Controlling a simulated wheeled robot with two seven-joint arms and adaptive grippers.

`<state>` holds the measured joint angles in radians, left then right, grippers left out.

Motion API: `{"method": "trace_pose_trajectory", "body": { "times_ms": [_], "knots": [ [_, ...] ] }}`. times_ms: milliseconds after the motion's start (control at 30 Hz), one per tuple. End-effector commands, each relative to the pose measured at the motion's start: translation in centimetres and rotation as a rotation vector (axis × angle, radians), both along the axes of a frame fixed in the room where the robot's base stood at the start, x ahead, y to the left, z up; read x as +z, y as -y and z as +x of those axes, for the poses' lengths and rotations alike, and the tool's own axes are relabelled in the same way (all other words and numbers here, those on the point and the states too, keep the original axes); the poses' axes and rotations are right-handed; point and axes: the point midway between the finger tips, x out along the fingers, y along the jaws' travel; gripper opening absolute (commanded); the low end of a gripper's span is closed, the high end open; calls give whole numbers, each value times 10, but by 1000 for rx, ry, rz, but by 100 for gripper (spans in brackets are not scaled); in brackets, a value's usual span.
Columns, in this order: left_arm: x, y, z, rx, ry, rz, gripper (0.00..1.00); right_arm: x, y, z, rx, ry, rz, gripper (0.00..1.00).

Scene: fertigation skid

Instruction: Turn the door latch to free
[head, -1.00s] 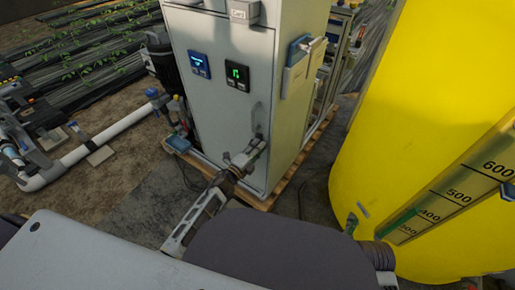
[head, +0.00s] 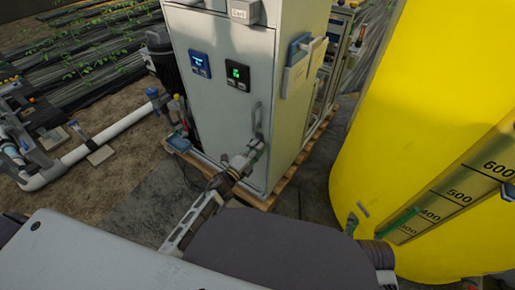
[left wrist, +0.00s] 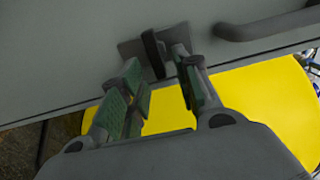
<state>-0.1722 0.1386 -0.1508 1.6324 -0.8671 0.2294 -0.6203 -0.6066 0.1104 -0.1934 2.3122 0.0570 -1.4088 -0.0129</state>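The door latch (left wrist: 153,54) is a small dark tab on a grey plate on the pale grey cabinet door. In the left wrist view it stands crosswise to the door edge, between the tips of my left gripper (left wrist: 157,62). The two green-padded fingers are apart, one on each side of the tab, with a gap visible. I cannot tell if either touches it. In the head view my left gripper (head: 253,151) is at the door's lower right side, below the door handle (head: 257,117), and covers the latch. My right gripper is not in view.
The cabinet (head: 225,108) carries two small displays and stands on a wooden pallet (head: 257,200). A big yellow tank (head: 395,120) stands close on the right. White piping (head: 115,130) runs at the left. Bare floor (head: 140,205) lies in front of the cabinet.

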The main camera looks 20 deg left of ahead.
Motion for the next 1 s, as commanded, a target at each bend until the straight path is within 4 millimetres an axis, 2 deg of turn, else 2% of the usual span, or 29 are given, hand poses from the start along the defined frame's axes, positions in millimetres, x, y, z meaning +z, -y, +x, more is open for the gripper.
{"method": "trace_pose_trajectory", "body": {
  "times_ms": [1000],
  "knots": [
    [-1,-31,-86,0,-2,2,32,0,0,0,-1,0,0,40]
  ]
}}
